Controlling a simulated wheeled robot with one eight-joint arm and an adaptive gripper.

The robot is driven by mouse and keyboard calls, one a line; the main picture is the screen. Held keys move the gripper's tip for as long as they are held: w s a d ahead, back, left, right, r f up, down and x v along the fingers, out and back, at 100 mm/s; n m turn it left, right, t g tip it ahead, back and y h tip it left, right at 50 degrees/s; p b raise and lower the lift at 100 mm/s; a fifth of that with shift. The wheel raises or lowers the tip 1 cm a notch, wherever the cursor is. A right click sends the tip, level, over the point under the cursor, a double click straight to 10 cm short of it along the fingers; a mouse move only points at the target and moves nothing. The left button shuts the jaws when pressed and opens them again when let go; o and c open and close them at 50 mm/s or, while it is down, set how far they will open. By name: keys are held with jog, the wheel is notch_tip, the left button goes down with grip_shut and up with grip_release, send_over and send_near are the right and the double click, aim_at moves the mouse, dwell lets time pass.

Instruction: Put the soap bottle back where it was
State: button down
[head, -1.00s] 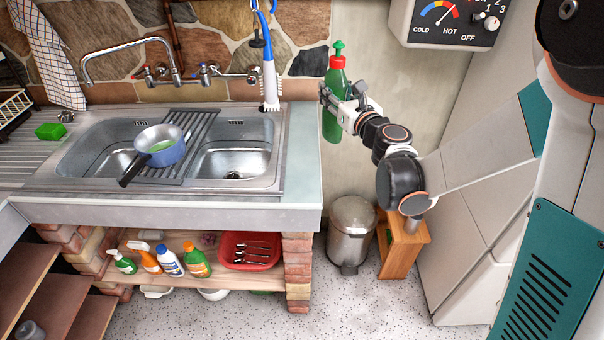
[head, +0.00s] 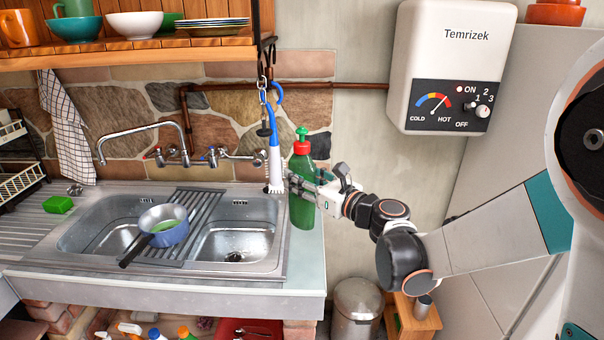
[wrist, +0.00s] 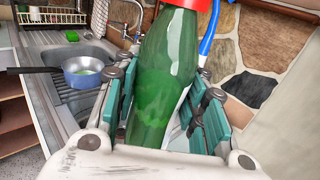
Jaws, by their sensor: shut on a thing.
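The soap bottle (head: 301,205) is green with a red collar and a green pump top. It is upright at the right end of the sink counter (head: 307,258), to the right of the basin. In the head view its base appears over the counter's right part; I cannot tell whether it touches. My gripper (head: 318,190) comes in from the right and is shut on the bottle's body. In the wrist view the bottle (wrist: 165,75) stands between the teal finger pads of my gripper (wrist: 160,115); its base is hidden.
A blue-and-white brush (head: 273,150) hangs just left of the bottle. A blue pan (head: 165,228) sits on the rack over the sink (head: 235,245). A water heater (head: 450,65) is on the wall above right. A metal bin (head: 357,308) stands below, right of the counter.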

aim_at(310, 229)
notch_tip(310, 229, down, 14)
jog(key=b, duration=0.5)
jog(key=shift+f, duration=0.1)
jog(key=shift+f, duration=0.2)
jog(key=c, duration=1)
grip_release()
jog(key=shift+r, duration=0.1)
jog(key=shift+r, duration=0.1)
